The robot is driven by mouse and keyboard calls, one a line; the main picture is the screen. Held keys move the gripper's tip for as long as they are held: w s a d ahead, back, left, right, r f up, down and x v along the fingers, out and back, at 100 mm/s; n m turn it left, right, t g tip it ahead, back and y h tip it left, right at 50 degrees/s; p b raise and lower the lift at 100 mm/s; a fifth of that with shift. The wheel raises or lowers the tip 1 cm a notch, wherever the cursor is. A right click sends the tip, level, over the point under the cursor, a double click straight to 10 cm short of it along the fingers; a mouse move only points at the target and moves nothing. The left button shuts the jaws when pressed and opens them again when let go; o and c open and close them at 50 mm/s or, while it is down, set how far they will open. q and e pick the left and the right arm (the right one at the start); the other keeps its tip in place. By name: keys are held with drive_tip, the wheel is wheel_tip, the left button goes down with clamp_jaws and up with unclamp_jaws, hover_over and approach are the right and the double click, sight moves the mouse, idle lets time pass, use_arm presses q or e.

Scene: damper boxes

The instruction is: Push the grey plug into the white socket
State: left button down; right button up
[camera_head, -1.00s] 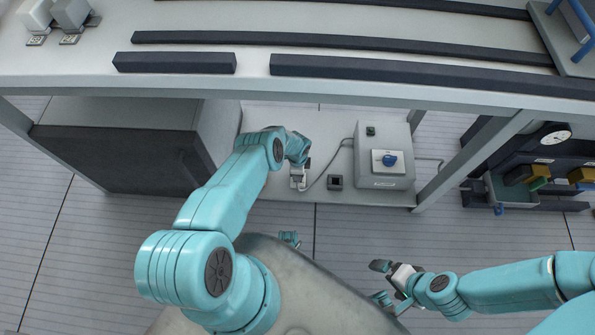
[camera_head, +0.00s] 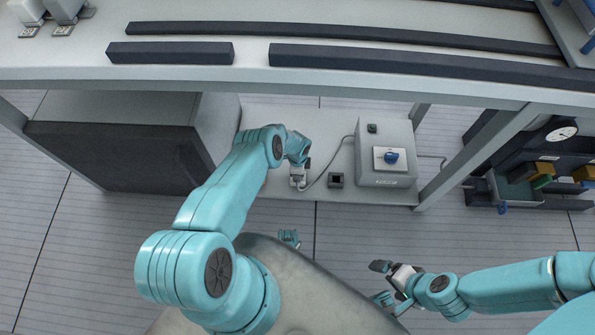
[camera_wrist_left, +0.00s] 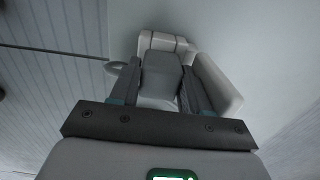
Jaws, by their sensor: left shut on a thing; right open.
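The grey plug (camera_wrist_left: 161,72) is between the two dark fingers of my left gripper (camera_wrist_left: 162,88) in the left wrist view. A pale, rounded white housing (camera_wrist_left: 217,80), apparently the white socket, shows behind and to the right of the plug. I cannot tell how far the plug is in it. In the head view my left gripper (camera_head: 298,182) is low over the pale lower shelf, and its arm hides part of that spot. My right gripper (camera_head: 380,283) is open and empty over the floor at the lower right.
A grey box with a blue switch (camera_head: 391,157) stands right of my left gripper, and a cable (camera_head: 330,168) runs from it toward the gripper. A small dark square block (camera_head: 335,181) lies between. A large grey cabinet (camera_head: 115,158) stands left. The bench's front edge (camera_head: 330,83) crosses above.

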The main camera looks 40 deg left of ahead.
use_arm(q)
drive_tip(key=shift+f+b, duration=0.3)
drive_tip(key=c, duration=0.6)
unclamp_jaws()
drive_tip(key=shift+o, duration=0.7)
drive_tip(key=shift+r, duration=0.1)
drive_tip(key=shift+w, duration=0.15)
drive_tip(key=shift+a, duration=0.1)
